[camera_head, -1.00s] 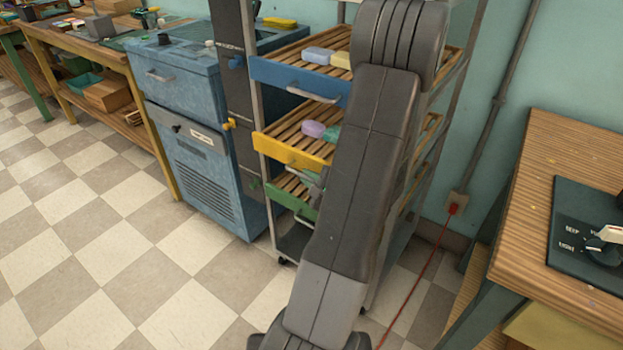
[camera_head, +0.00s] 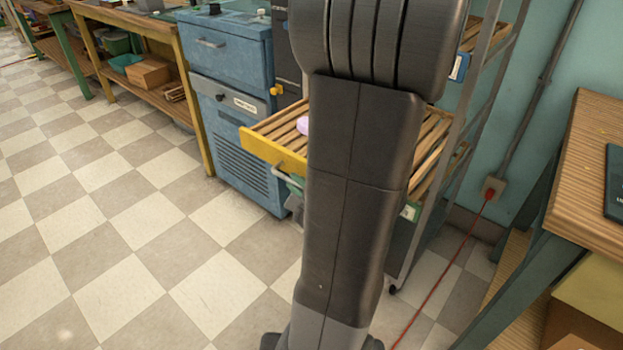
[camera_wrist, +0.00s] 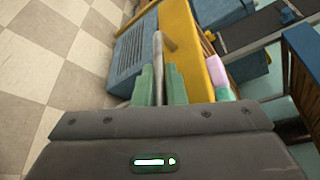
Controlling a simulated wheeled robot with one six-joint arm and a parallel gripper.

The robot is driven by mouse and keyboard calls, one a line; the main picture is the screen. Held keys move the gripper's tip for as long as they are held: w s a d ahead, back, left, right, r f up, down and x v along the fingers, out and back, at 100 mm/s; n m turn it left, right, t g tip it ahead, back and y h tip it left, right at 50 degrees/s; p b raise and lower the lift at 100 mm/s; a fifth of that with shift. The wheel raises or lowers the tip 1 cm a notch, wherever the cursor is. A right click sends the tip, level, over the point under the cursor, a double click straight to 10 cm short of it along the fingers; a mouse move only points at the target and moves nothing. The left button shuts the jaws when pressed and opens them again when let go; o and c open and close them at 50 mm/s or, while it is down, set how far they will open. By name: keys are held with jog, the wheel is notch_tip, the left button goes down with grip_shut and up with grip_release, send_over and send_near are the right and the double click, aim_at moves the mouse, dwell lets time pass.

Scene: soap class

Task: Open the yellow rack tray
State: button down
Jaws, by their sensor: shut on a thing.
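The yellow rack tray (camera_head: 262,147) has a yellow front, a slatted wooden floor and a pale metal handle (camera_head: 285,178). It sticks out from the metal rack, with a lilac soap (camera_head: 304,126) on its slats. My arm hides its right part. In the wrist view the yellow front (camera_wrist: 192,42) runs down from the top beside the handle bar (camera_wrist: 158,50). My gripper (camera_wrist: 162,80) has its two green fingers shut on that bar.
A blue cabinet (camera_head: 236,95) stands left of the rack. A wooden workbench (camera_head: 577,160) is at the right, with a red cable (camera_head: 440,262) on the floor before it. The checkered floor (camera_head: 130,240) at the left is clear.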

jog(key=shift+s+a, duration=0.7)
jog(key=shift+s, duration=0.3)
jog(key=c, duration=1.5)
grip_release()
jog(key=shift+d, duration=0.1)
jog(key=shift+p+v, duration=1.1)
jog(key=shift+v, duration=5.75)
jog(key=shift+r, duration=0.1)
